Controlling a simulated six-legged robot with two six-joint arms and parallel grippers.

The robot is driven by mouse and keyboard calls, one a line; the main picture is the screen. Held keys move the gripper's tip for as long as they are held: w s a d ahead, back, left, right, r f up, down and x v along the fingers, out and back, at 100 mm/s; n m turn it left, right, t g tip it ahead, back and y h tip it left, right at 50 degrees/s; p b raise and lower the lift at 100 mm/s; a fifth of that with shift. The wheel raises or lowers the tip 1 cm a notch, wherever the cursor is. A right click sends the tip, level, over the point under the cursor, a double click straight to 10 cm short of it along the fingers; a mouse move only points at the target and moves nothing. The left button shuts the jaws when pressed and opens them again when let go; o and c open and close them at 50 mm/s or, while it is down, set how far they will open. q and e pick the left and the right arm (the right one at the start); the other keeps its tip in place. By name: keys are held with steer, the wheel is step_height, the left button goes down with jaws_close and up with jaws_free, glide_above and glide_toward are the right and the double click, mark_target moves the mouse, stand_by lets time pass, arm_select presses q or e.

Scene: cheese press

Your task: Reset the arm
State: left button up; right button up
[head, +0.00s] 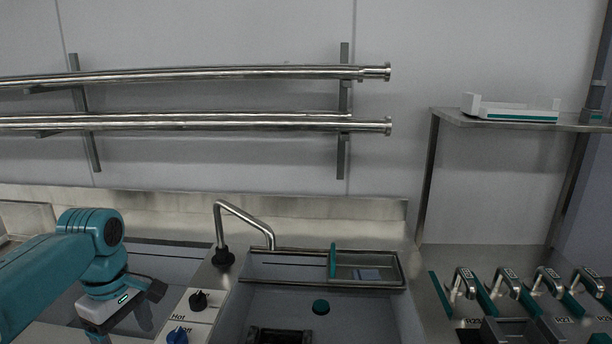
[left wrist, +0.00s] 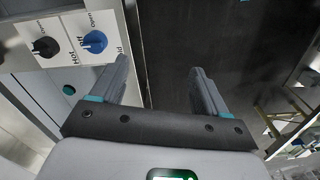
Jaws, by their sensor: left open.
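My left arm comes in from the left in the head view, with its teal links bent downward over the sink counter. Its gripper (head: 148,310) hangs low at the left, left of the hot and cold knobs. In the left wrist view my left gripper (left wrist: 158,85) has its two grey fingers spread apart, with nothing between them. A dark surface lies beyond the fingers. My right gripper is in neither view.
A black knob (head: 198,300) and a blue knob (head: 177,335) sit on a white panel beside the faucet (head: 243,215). A sink basin (head: 355,318) is at centre. Several metal press handles (head: 508,280) stand at right. Steel pipes (head: 200,122) run along the wall.

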arm_select(q)
steer(key=s+d+f+m+h+p, duration=0.1)
steer(key=d+f+m, duration=0.4)
steer(key=f, duration=0.8)
steer(key=s+d+f+m+h, duration=0.1)
steer(key=d+f+m+h, duration=0.1)
steer(key=d+f, duration=0.8)
steer(key=s+d+f+m, duration=0.1)
steer(key=s+f+m, duration=0.1)
steer(key=s+f, duration=0.5)
steer(key=s+d+f+m+h+p, duration=0.1)
steer(key=s+d+f+m, duration=0.1)
steer(key=s+f, duration=0.5)
steer(key=s+m, duration=0.1)
steer(key=s, duration=0.4)
steer(key=shift+d+f, duration=0.15)
steer(key=shift+d, duration=0.1)
